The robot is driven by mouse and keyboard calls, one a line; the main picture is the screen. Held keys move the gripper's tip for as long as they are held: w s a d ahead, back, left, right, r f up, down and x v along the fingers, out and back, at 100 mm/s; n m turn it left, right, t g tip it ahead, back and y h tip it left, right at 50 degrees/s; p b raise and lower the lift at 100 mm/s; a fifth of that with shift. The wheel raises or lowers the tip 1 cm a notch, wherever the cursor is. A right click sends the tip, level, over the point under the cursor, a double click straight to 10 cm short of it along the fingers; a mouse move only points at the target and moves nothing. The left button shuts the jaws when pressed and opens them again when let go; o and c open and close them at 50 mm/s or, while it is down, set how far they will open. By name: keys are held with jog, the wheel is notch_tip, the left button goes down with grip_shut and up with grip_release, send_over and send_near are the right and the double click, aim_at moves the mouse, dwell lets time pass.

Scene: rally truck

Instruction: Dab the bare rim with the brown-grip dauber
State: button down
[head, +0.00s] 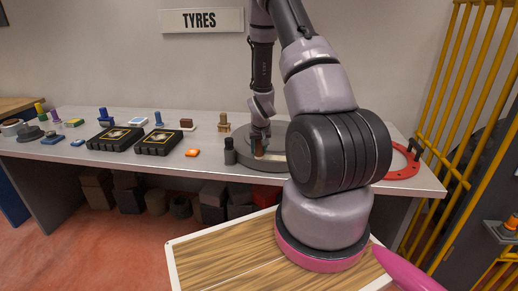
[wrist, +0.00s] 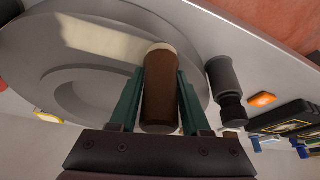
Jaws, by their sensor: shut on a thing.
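The brown-grip dauber (wrist: 161,95) stands between the two teal fingers of my gripper (wrist: 160,90). My gripper is shut on its brown cylinder, which has a pale band at the far end. In the head view my gripper (head: 259,148) is low over the bench, with the brown grip (head: 259,150) just showing. A large grey round rim (wrist: 35,50) with an inner ring lies beyond the dauber in the wrist view. In the head view the grey rim (head: 270,166) lies flat, partly hidden by my arm. I cannot tell whether the dauber touches it.
A dark bottle-like cylinder (head: 229,153) stands close beside the rim, also in the wrist view (wrist: 226,88). An orange block (head: 192,153), black cases (head: 158,142) and several small tools lie left. A red ring (head: 403,167) lies right. Yellow bars (head: 455,100) stand beyond.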

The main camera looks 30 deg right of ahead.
jog(key=shift+f, duration=0.1)
jog(key=shift+w+d, duration=0.5)
jog(key=shift+w, duration=0.15)
jog(key=shift+s+a, duration=0.1)
jog(key=shift+s+a, duration=0.4)
jog(key=shift+s, duration=0.2)
jog(key=shift+w, duration=0.1)
jog(key=shift+w+d, duration=0.5)
jog(key=shift+w, duration=0.15)
dwell(0.3)
jog(key=shift+s+a, duration=0.5)
jog(key=shift+s, duration=0.25)
jog(key=shift+w+d, duration=0.1)
jog(key=shift+w, duration=0.05)
